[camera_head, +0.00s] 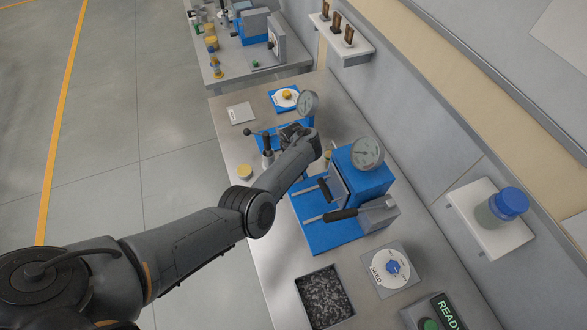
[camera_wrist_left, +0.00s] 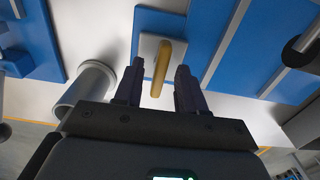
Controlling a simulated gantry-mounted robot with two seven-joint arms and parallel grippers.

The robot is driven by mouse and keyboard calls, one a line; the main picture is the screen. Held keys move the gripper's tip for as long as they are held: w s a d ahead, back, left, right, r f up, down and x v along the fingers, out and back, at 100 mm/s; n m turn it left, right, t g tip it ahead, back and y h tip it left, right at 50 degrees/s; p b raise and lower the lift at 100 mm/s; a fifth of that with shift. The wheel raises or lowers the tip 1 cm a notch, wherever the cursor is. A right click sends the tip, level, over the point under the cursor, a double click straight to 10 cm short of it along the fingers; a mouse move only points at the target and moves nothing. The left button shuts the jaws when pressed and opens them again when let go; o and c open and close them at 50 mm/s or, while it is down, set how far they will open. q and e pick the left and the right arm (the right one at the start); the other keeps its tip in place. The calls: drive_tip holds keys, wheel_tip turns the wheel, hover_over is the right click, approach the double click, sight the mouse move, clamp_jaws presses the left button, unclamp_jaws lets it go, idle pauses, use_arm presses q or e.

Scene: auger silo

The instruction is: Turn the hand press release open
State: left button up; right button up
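A yellow bar-like handle (camera_wrist_left: 161,66) on a small white plate (camera_wrist_left: 146,46) shows in the left wrist view; I take it for the release, though no label is legible. My left gripper (camera_wrist_left: 158,78) is open, with one finger on each side of the handle and a gap visible on both sides. In the head view my left gripper (camera_head: 296,133) is at a blue-based device with a gauge (camera_head: 308,103) and a ball-ended lever (camera_head: 250,132). My arm hides much of this device, and the handle cannot be made out there. My right gripper is not in view.
A larger blue machine (camera_head: 320,228) with black-handled levers and a gauge (camera_head: 367,153) stands close beside my forearm. A grey cylinder (camera_wrist_left: 88,88) is left of my fingers in the wrist view. A yellow-topped piece (camera_head: 244,171), seed dial (camera_head: 392,267) and granule tray (camera_head: 325,299) are on the bench.

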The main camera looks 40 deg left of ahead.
use_arm(q)
drive_tip(key=shift+r, duration=0.5)
wheel_tip(320, 180, up, 10)
drive_tip(key=p, duration=0.3)
drive_tip(key=shift+f, duration=0.15)
